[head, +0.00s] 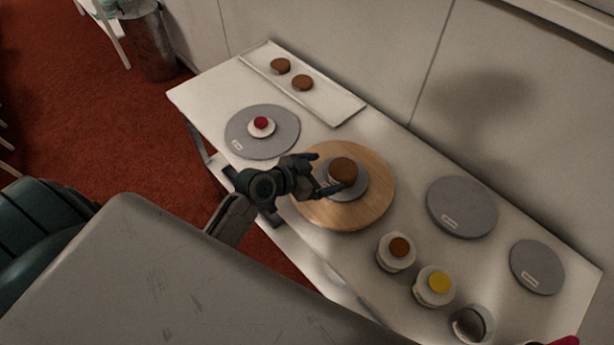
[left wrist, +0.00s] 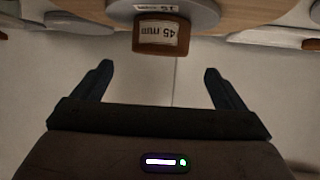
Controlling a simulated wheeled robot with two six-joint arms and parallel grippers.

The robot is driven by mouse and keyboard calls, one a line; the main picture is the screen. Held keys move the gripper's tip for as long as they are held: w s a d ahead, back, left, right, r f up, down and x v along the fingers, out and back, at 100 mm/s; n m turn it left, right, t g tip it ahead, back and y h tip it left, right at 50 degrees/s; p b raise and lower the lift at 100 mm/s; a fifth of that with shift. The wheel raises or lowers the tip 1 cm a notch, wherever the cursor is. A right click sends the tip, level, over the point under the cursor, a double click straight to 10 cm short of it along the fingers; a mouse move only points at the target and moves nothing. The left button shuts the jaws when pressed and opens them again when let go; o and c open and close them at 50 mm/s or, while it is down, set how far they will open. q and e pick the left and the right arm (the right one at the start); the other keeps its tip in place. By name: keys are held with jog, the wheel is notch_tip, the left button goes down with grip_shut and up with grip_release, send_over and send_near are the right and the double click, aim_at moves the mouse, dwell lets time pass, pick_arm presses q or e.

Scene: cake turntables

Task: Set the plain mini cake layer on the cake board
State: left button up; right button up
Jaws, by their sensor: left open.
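A plain brown mini cake layer (head: 343,169) sits on a small grey cake board (head: 359,187), on a round wooden turntable (head: 376,202). In the left wrist view the cake layer (left wrist: 161,37) carries a "45 mm" label and appears upside down against the board (left wrist: 203,14). My left gripper (head: 324,174) is beside the cake on its left; its fingers are open and empty. In the left wrist view the fingertips (left wrist: 158,70) are apart, with the cake beyond them and between their lines. My right gripper is not in view.
A white tray (head: 330,103) with two brown cakes stands at the back left. A grey disc (head: 285,142) holds a red-topped piece. Bare grey discs (head: 462,200) (head: 537,266) lie at right. Jars with brown, yellow and dark tops (head: 434,285) line the front edge.

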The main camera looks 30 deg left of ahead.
pick_arm(q)
jog(key=b+v, duration=0.1)
jog(key=v, duration=0.5)
